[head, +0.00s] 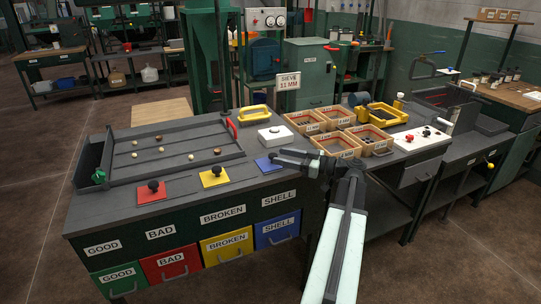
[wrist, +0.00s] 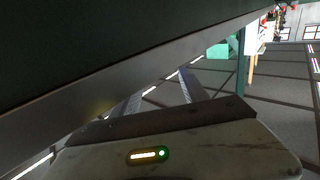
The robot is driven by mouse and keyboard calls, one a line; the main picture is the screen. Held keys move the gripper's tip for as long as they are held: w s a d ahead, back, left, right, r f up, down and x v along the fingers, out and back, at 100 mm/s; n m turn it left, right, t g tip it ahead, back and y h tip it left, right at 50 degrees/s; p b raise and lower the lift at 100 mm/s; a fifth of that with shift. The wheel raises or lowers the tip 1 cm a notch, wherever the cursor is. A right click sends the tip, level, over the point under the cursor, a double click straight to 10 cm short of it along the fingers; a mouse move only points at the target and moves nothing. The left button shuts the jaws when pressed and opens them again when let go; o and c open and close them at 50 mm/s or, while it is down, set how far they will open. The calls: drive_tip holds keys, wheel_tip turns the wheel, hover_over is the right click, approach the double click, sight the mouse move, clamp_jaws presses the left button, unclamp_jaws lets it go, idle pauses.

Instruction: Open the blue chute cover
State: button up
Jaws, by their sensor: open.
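The blue chute cover (head: 268,167) lies flat on the front of the grey worktop, above the SHELL label. My gripper (head: 275,157) reaches in from the right, over the cover's right part. Its fingers point left and are open, with nothing seen between them. The cover's knob cannot be made out behind the gripper. Whether the fingers touch the cover cannot be told. In the wrist view, my gripper (wrist: 160,94) shows two grey fingers beside a large dark surface; the blue cover is not seen there.
A yellow cover (head: 214,177) and a red cover (head: 153,192), both with black knobs, lie to the left. A green piece (head: 97,176) stands at the far left end. A white box (head: 277,136) and labelled wooden trays (head: 340,143) stand behind and right of my gripper.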

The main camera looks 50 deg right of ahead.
sight(273, 155)
drive_tip(key=x, duration=0.4)
drive_tip(key=shift+w+a, duration=0.1)
clamp_jaws()
idle(1.3)
